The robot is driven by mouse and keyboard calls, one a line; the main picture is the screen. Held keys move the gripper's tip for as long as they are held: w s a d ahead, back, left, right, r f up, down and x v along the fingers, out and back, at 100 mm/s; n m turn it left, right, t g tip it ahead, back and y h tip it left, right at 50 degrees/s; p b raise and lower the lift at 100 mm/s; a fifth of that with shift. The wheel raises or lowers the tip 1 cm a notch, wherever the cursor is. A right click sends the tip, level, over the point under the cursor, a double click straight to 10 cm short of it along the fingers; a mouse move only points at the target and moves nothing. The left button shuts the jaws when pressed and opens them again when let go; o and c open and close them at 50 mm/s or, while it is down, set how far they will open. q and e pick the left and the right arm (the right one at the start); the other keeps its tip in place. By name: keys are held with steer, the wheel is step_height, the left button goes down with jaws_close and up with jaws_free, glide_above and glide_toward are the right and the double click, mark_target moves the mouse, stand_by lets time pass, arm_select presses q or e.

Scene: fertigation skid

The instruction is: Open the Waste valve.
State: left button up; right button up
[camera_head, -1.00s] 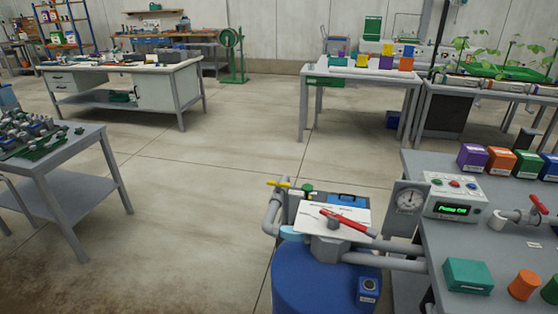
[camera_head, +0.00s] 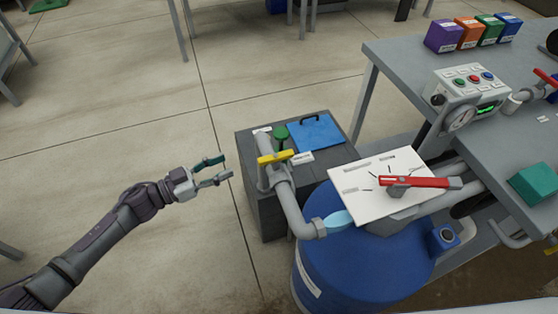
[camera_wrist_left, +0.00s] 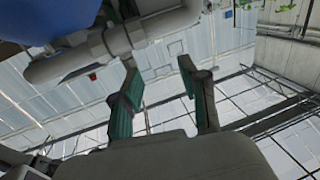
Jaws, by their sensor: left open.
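In the head view a grey pipe (camera_head: 288,205) rises from beside the blue drum and carries a yellow handle (camera_head: 276,157) at its top. A red lever (camera_head: 420,182) lies across a white marked card (camera_head: 350,170) above the drum. I cannot read which of the two handles is labelled Waste. My left gripper (camera_head: 228,167) is open and empty, to the left of the yellow handle and apart from it. In the left wrist view its two fingers (camera_wrist_left: 160,95) stand apart, with grey piping (camera_wrist_left: 110,42) beyond them. My right gripper is not in view.
The blue drum (camera_head: 350,265) stands below the piping. A dark grey box (camera_head: 262,215) with a green knob (camera_head: 281,133) and blue lid (camera_head: 318,132) is behind the pipe. The grey bench (camera_head: 410,55) holds a control box (camera_head: 468,85).

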mark_target(281, 154)
arm_select(q)
steer(key=s+d+r+m+g+h, duration=0.2)
steer(key=s+d+r+m+g, duration=0.1)
steer(key=d+r, duration=0.1)
steer(key=shift+n, duration=0.3)
steer(key=x, duration=0.7)
steer(key=f+x, duration=0.1)
steer(key=x, duration=0.3)
steer(key=shift+w+f+p, duration=0.1)
steer(key=shift+p, duration=0.2)
steer(key=shift+w+d, duration=0.15)
steer(key=shift+d, duration=0.4)
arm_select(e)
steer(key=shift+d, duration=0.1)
arm_select(q)
jaws_close()
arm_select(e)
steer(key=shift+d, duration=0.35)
